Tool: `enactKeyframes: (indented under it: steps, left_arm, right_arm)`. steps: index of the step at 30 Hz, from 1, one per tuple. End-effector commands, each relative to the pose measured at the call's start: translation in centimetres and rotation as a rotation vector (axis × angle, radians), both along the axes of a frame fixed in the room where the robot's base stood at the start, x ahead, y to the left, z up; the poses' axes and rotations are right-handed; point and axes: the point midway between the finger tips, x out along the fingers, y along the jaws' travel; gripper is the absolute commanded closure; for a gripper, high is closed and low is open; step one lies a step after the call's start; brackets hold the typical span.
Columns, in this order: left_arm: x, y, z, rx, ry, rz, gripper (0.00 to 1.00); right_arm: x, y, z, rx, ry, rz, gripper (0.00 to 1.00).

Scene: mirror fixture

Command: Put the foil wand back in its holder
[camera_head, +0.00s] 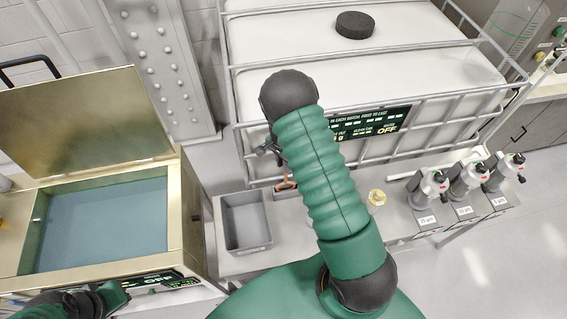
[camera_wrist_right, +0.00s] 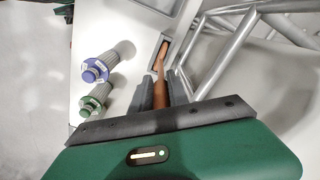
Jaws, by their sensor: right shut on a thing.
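My right gripper (camera_wrist_right: 163,92) shows in the right wrist view. Its two dark fingers are shut on the copper-brown foil wand (camera_wrist_right: 158,68), which runs between them and away from the palm. The wand's far end meets a narrow grey slot-like piece, perhaps its holder, beside the grey tray; I cannot tell whether it sits inside. In the head view a small copper part (camera_head: 285,186) shows just left of my right arm, which hides most of that area. My left gripper (camera_head: 112,295) is at the lower left, dark and partly cut off, its jaws unclear.
An empty grey tray (camera_head: 245,222) stands on the bench. A caged white tank (camera_head: 350,90) is behind it, and an open metal bath (camera_head: 100,228) is at left. Several grey filter-like bottles (camera_head: 430,188) stand at right; two ringed cylinders (camera_wrist_right: 100,68) show in the wrist view.

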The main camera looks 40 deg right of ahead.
Motion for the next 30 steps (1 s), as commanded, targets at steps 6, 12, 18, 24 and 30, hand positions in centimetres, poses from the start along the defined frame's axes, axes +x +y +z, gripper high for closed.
enactKeyframes:
  steps: [6,12,18,24,30]
  left_arm:
    - [0.0,0.0,-0.5,0.000,0.000,0.000,1.00]
    - [0.0,0.0,-0.9,0.000,0.000,0.000,1.00]
    - [0.0,0.0,-1.3,0.000,0.000,0.000,1.00]
    - [0.0,0.0,-1.7,0.000,0.000,0.000,1.00]
    - [0.0,0.0,-2.0,0.000,0.000,0.000,1.00]
  right_arm:
    - [0.0,0.0,-0.7,0.000,0.000,0.000,1.00]
    - [0.0,0.0,-1.2,0.000,-0.001,0.000,1.00]
    - [0.0,0.0,-1.7,0.000,-0.001,0.000,1.00]
    - [0.0,0.0,-2.2,0.000,-0.001,0.000,1.00]
    - [0.0,0.0,-2.7,0.000,-0.001,0.000,1.00]
